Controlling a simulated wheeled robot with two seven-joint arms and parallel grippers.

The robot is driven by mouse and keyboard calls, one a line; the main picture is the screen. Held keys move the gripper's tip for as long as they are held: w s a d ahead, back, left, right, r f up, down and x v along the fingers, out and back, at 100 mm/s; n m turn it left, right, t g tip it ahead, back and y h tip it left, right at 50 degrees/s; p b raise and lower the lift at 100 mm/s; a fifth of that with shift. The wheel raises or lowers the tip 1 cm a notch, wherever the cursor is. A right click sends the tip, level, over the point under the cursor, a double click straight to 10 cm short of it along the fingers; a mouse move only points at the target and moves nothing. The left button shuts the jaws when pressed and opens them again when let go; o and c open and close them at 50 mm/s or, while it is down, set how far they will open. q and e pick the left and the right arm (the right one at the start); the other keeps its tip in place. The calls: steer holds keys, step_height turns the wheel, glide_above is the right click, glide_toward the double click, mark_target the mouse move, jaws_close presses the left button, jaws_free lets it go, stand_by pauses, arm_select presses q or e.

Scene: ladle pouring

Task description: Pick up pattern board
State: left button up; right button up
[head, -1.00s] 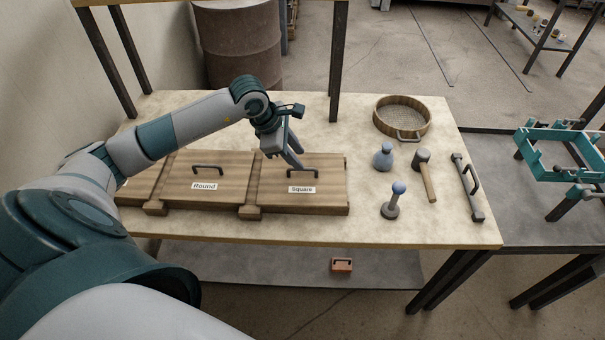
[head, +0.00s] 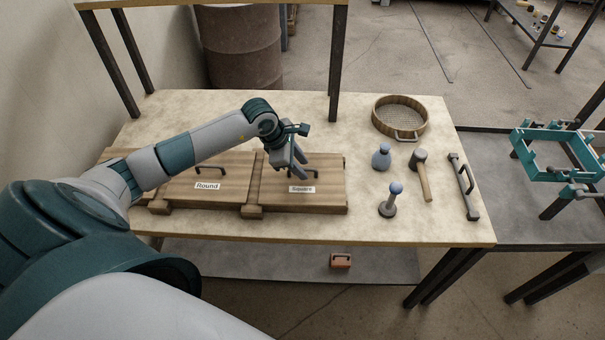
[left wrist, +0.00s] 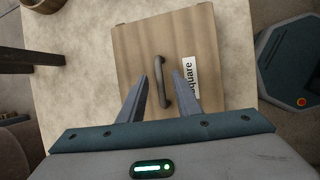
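The wooden pattern board labelled Square (head: 325,195) lies flat on the table, right of the board labelled Round (head: 228,190). The Square board also shows in the left wrist view (left wrist: 210,45). Its dark arched handle (left wrist: 159,80) stands between the fingertips of my left gripper (left wrist: 160,76). My left gripper (head: 300,174) points down over this board with its fingers apart, one on each side of the handle. Whether either finger touches the handle, I cannot tell. In the head view the gripper partly covers the handle. My right gripper is not in view.
A dark post (head: 338,65) rises behind the board.

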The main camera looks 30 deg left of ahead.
arm_select(q)
steer(key=shift+w+d+f, duration=0.1)
steer(key=shift+f, duration=0.2)
steer(key=shift+c, duration=0.7)
jaws_close()
steer(key=shift+r, duration=0.1)
steer(key=shift+w+r, duration=0.1)
steer(key=shift+r+b, duration=0.55)
steer(key=shift+b, duration=0.05)
step_height(320, 180, up, 2)
steer(key=shift+r+b, duration=0.1)
steer(key=shift+b, duration=0.7)
steer(key=w+d+r+b, duration=0.2)
steer(key=d+r+b, duration=0.2)
steer(key=d+r, duration=0.3)
steer(key=d, duration=0.4)
steer(key=shift+d+r+b, duration=0.2)
steer(key=shift+r+b, duration=0.05)
steer(key=shift+b, duration=0.1)
